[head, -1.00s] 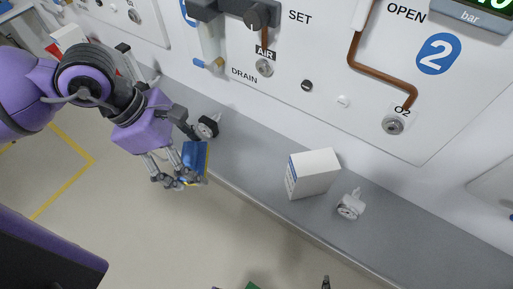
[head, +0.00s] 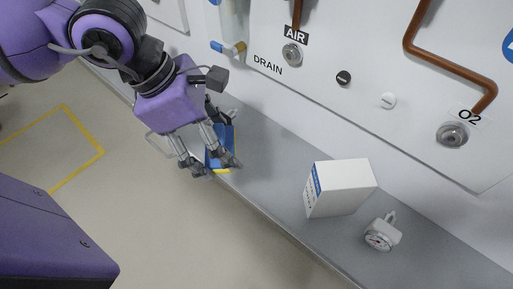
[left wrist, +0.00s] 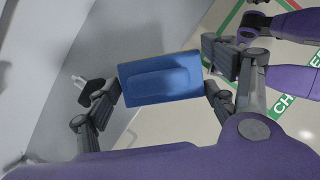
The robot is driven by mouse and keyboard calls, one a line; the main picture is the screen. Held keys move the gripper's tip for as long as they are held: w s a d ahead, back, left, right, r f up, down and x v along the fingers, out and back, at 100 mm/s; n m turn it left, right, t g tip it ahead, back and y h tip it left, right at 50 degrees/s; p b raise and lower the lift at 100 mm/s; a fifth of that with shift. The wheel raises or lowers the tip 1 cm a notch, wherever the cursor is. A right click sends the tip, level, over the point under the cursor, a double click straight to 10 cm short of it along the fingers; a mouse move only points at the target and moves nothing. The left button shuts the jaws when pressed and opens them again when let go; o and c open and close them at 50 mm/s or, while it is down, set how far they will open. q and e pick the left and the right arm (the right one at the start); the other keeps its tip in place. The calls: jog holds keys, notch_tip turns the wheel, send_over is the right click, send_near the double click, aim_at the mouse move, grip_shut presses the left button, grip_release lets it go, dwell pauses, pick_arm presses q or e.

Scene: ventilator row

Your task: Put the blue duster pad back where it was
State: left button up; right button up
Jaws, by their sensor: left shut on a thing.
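The blue duster pad (head: 228,134) is between the fingers of my left gripper (head: 216,167) in the head view. A thin yellow edge shows at its lower end. In the left wrist view the pad (left wrist: 160,78) is a blue block with a raised middle, with a finger of my left gripper (left wrist: 163,88) at each short end. The gripper is shut on it, over the front edge of the grey ledge (head: 268,190). I cannot tell whether the pad touches the ledge. My right gripper cannot be made out.
A dark gauge is partly hidden behind my left gripper. The white panel with AIR and O2 ports (head: 370,75) rises behind. The ledge between pad and box is clear.

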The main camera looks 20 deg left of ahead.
pick_arm(q)
jog(key=shift+w+d+f, duration=0.25)
jog(key=shift+w+d, duration=0.1)
jog(key=shift+w, duration=0.25)
jog(key=w+d+f, duration=0.1)
jog(key=w, duration=0.2)
send_over(261, 154)
jog(key=s+a, duration=0.1)
jog(key=a, duration=0.1)
jog(key=f, duration=0.3)
jog(key=f+b, duration=0.1)
jog(key=f, duration=0.1)
jog(key=shift+s+d+f, duration=0.1)
jog(key=shift+d+f, duration=0.15)
jog(key=shift+f, duration=0.2)
jog(key=shift+w+d+f, duration=0.1)
jog(key=shift+w+f, duration=0.1)
jog(key=shift+f, duration=0.7)
jog(key=shift+w+f, duration=0.15)
jog(key=shift+f, duration=0.75)
jog(key=shift+f, duration=0.15)
jog(key=o, duration=1.3)
jog(key=shift+c, duration=0.2)
